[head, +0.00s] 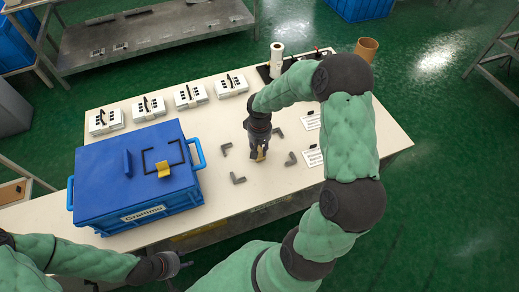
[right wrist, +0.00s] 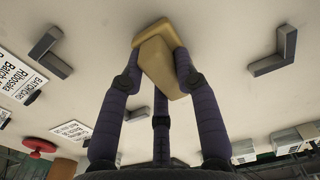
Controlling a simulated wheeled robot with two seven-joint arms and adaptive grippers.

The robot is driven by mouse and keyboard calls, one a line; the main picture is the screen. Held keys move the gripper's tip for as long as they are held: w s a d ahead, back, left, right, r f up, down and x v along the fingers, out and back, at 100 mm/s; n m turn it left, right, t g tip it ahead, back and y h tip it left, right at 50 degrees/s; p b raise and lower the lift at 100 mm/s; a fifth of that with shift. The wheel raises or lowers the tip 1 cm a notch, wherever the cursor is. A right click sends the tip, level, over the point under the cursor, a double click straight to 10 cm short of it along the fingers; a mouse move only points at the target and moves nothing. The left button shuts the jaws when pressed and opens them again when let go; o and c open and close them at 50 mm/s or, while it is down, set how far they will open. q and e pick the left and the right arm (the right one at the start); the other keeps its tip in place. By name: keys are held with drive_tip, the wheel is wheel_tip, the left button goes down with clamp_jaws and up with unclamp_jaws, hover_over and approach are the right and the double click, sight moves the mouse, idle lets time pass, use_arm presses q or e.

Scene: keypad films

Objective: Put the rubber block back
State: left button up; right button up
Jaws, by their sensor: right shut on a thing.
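The rubber block (right wrist: 163,58) is a tan, blocky piece. My right gripper (right wrist: 158,75) is shut on it, with fingers on both sides. In the head view the right gripper (head: 259,147) points down over the white table, and the tan block (head: 261,156) shows at its fingertips, among grey corner pieces (head: 238,179). I cannot tell whether the block touches the table. My left gripper (head: 174,264) is low at the table's front edge, apart from the block; its opening is unclear.
A blue lidded box (head: 120,196) with a yellow piece (head: 163,169) on its lid stands at left. Several white keypad units (head: 190,95) line the back. Printed cards (head: 312,158) lie at right, near a white roll (head: 277,55) and a brown cylinder (head: 366,49).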

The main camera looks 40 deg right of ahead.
sight(260, 147)
drive_tip(key=shift+f, duration=0.15)
drive_tip(key=o, duration=1)
wheel_tip(260, 147, up, 11)
drive_tip(key=p, duration=0.4)
drive_tip(key=shift+f, duration=0.2)
drive_tip(key=shift+r+p, duration=0.4)
drive_tip(key=shift+r, duration=0.45)
